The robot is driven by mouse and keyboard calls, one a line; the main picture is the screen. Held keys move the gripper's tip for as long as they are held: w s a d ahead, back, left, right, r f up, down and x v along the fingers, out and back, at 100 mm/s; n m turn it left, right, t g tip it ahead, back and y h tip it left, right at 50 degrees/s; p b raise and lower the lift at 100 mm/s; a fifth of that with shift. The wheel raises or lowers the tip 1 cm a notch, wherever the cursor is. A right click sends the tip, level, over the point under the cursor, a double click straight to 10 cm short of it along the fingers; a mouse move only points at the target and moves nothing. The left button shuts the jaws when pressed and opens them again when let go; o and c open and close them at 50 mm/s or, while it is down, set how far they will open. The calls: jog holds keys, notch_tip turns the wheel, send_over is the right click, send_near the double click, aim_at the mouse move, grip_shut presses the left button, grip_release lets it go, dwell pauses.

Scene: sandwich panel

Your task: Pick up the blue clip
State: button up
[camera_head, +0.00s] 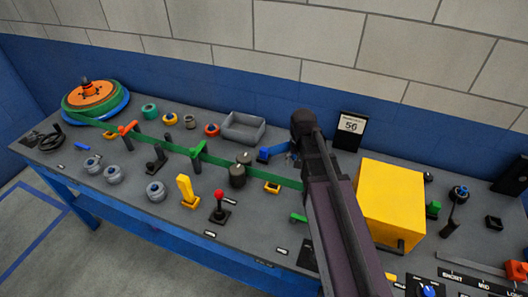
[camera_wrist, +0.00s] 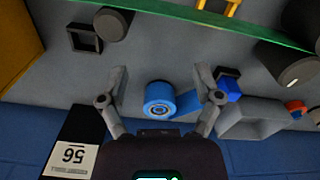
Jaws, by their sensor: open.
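A blue piece with a round, ringed end (camera_wrist: 158,100) and a flat tail (camera_wrist: 187,103) lies between the spread fingers of my gripper (camera_wrist: 162,78) in the wrist view. It looks like the blue clip. Neither finger visibly touches it. In the head view its flat blue part (camera_head: 279,147) shows left of my gripper (camera_head: 297,151), which hides its round end. A separate blue block on a dark base (camera_head: 263,155) stands just left of it; it also shows in the wrist view (camera_wrist: 230,88), beyond the right finger. My gripper is open and empty.
A grey tray (camera_head: 242,128) stands close by at the back. A green strap (camera_head: 270,179) crosses the bench past dark cylinders (camera_head: 237,176). A yellow box (camera_head: 390,204) and a "56" card (camera_head: 351,126) stand right of my arm. The blue wall is close behind.

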aim_at(264, 149)
jog(key=w+a+r+m+p, duration=0.2)
jog(key=w+a+r+p, duration=0.1)
jog(key=w+a, duration=0.7)
jog(key=w+r, duration=0.1)
jog(key=w, duration=0.3)
jog(key=shift+w+a+m, duration=0.3)
jog(key=shift+w+m, duration=0.1)
jog(key=shift+f, duration=0.15)
notch_tip(264, 149, down, 8)
jog(key=b, duration=0.8)
jog(key=shift+f, duration=0.2)
jog(key=shift+b, duration=0.3)
jog(key=f+b, duration=0.1)
jog(key=a+f+b, duration=0.1)
jog(key=f+b, duration=0.1)
jog(key=shift+f, duration=0.25)
jog(key=shift+f+b, duration=0.85)
jog(key=shift+b, duration=0.2)
grip_shut()
